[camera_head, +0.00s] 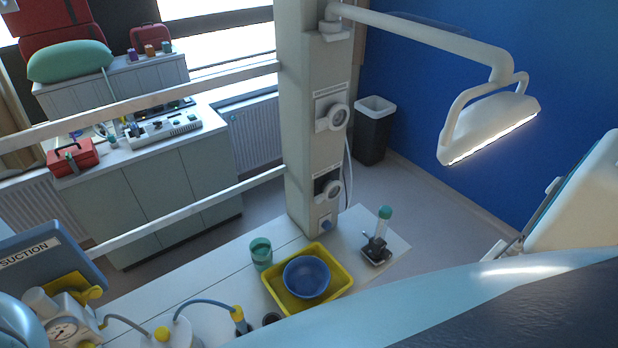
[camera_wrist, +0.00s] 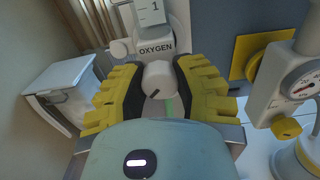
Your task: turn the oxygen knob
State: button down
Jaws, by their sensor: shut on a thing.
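The oxygen knob (camera_wrist: 159,82) is a rounded white knob with a dark pointer mark, below a white block labelled OXYGEN (camera_wrist: 156,50) in the wrist view. My gripper (camera_wrist: 160,76) has yellow ribbed fingers with dark inner pads, one on each side of the knob. It is shut on the knob. The mark points down and to the left. A flowmeter tube marked 1 (camera_wrist: 151,12) rises above the label. I cannot make out the oxygen knob or my gripper in the head view.
A gauge unit with a yellow knob (camera_wrist: 287,128) stands close to the right of my gripper. A white cabinet (camera_wrist: 62,88) is at left. In the head view, a blue SUCTION panel (camera_head: 45,262), pale rails and a yellow tray (camera_head: 340,274) with a blue bowl (camera_head: 306,277) show.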

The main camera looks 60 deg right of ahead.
jog(key=shift+d+f+m+b, duration=0.1)
jog(key=shift+f+m+b, duration=0.1)
jog(key=shift+m+b, duration=0.7)
jog(key=shift+r+m, duration=0.15)
jog(key=shift+m, duration=0.25)
jog(key=c, duration=0.6)
grip_release()
jog(key=shift+c, duration=0.2)
jog(key=v, duration=1.2)
